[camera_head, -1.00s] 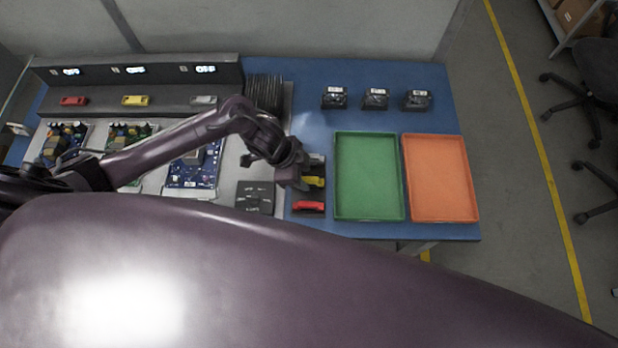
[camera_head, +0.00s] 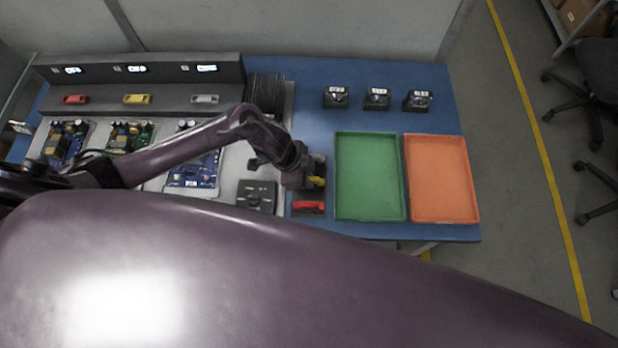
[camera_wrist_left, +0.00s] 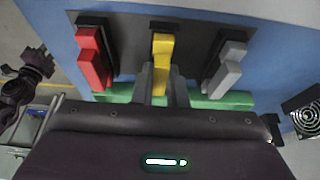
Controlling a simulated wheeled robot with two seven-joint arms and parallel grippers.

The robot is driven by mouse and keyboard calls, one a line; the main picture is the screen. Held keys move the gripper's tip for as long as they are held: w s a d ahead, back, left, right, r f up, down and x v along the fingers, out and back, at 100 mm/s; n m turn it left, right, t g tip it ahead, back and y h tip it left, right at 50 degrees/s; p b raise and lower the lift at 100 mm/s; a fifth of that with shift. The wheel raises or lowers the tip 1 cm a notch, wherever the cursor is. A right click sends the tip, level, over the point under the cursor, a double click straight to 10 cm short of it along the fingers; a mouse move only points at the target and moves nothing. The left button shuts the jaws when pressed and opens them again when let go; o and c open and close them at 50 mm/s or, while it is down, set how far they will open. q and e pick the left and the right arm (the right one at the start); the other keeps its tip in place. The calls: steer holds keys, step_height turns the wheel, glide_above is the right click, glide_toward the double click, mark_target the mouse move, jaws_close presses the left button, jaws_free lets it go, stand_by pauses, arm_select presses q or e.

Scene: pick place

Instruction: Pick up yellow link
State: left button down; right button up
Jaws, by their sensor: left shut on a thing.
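The yellow link (camera_wrist_left: 163,48) stands in the middle of a dark holder (camera_wrist_left: 133,45), between a red link (camera_wrist_left: 92,62) and a grey link (camera_wrist_left: 227,70). My left gripper (camera_wrist_left: 163,82) is shut on the yellow link's near end. In the head view the left gripper (camera_head: 312,181) is at the holder, and only a bit of the yellow link (camera_head: 318,182) shows beside it. The red link (camera_head: 308,205) is in front of it there; the grey link is hidden behind my wrist. My right gripper (camera_wrist_left: 38,63) appears small at the wrist view's left edge, its jaws unclear.
A green tray (camera_head: 338,205) and an orange tray (camera_head: 412,208) lie right of the holder. Several circuit boards (camera_head: 193,170) and a dark block (camera_head: 256,195) are to the left. Several black fans (camera_head: 376,98) stand at the back. Blue table is bare between fans and trays.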

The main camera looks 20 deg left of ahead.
arm_select(q)
steer(key=shift+r, duration=0.1)
step_height(320, 180, up, 23)
steer(key=p, duration=0.5)
steer(key=shift+r, duration=0.2)
stand_by(0.6)
steer(key=shift+f, duration=0.1)
